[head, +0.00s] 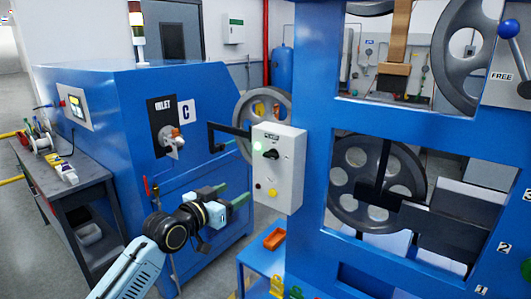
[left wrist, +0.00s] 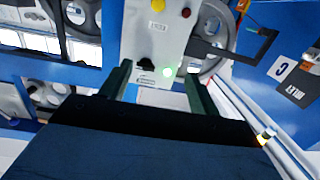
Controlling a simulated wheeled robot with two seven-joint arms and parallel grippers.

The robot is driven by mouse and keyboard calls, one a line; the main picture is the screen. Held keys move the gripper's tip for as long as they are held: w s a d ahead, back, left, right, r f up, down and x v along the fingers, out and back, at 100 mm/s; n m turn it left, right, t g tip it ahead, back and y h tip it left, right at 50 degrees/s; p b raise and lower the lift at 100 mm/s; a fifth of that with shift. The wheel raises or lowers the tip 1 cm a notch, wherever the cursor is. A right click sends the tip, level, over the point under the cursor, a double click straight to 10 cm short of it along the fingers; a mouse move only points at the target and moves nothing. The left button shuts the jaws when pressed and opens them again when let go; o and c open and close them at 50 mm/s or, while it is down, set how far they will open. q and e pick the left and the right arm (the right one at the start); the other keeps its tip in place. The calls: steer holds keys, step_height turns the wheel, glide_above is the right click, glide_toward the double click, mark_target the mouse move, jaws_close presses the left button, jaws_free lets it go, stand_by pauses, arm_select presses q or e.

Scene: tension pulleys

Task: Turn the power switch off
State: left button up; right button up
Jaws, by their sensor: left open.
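My left gripper (head: 236,196) is open and empty, to the left of the box and lower than the knob. It also shows open in the left wrist view (left wrist: 158,88). It looks apart from the knob. My right gripper is not in view.
A black bracket handle (head: 228,130) juts out left of the control box. A blue machine cabinet (head: 110,110) stands at left, and a blue frame with wheels (head: 310,120) at right. An orange bin (head: 274,239) sits on a blue table below the box.

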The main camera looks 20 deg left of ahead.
mark_target(269, 155)
arm_select(q)
step_height(269, 155, up, 6)
steer(key=d+h, duration=0.1)
steer(key=shift+m+t, duration=0.3)
steer(key=shift+m, duration=0.1)
steer(key=p+x, duration=0.1)
steer(key=x, duration=1.2)
steer(key=shift+s+d+f, duration=0.15)
steer(key=shift+d, duration=0.05)
steer(key=c, duration=1)
